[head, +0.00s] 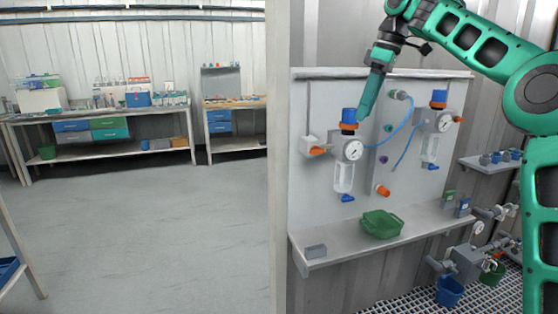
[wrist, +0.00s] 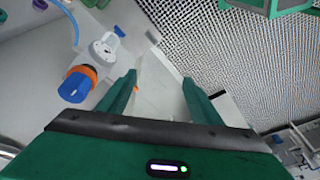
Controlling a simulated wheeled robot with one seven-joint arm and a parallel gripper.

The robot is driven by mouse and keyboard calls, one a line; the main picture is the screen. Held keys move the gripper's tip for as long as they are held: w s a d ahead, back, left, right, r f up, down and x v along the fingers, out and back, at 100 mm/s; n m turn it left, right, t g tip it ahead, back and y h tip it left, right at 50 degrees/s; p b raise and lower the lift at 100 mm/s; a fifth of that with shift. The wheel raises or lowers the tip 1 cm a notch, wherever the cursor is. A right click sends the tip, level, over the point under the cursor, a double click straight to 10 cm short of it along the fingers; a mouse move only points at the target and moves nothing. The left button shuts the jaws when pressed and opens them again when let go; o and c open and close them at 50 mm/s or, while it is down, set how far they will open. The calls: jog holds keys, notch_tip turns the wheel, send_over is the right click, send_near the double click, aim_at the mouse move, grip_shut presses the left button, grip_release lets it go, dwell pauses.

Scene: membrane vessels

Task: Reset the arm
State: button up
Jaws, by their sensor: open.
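My green arm reaches in from the right in the head view. My gripper (head: 362,110) points down in front of the white wall panel, close to the left vessel's blue cap (head: 349,115). Whether they touch cannot be told from the head view. In the wrist view my gripper (wrist: 160,85) has its two green fingers apart with nothing between them. The blue cap with its orange ring (wrist: 76,84) lies to the left of the fingers there, apart from them. The left vessel has a round gauge (head: 353,150) and a clear bowl (head: 343,178) below.
A second vessel (head: 436,122) hangs on the right of the panel. A blue bucket (head: 449,291) stands on the grating. Open floor (head: 150,240) lies left of the partition.

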jog(key=s+d+f+m+h, duration=0.1)
jog(key=s+d+f+m, duration=0.5)
jog(key=s+f, duration=0.4)
jog(key=s+d+f+m, duration=0.6)
jog(key=s+f, duration=0.4)
jog(key=s, duration=1)
jog(key=s+d+f+m+h, duration=0.1)
jog(key=s+d+f+m, duration=0.5)
jog(key=s+f, duration=0.4)
jog(key=s, duration=0.5)
jog(key=shift+f+m+g+h, duration=0.3)
jog(key=shift+g, duration=0.1)
jog(key=shift+s, duration=0.1)
jog(key=shift+w+f, duration=0.2)
jog(key=shift+w, duration=0.45)
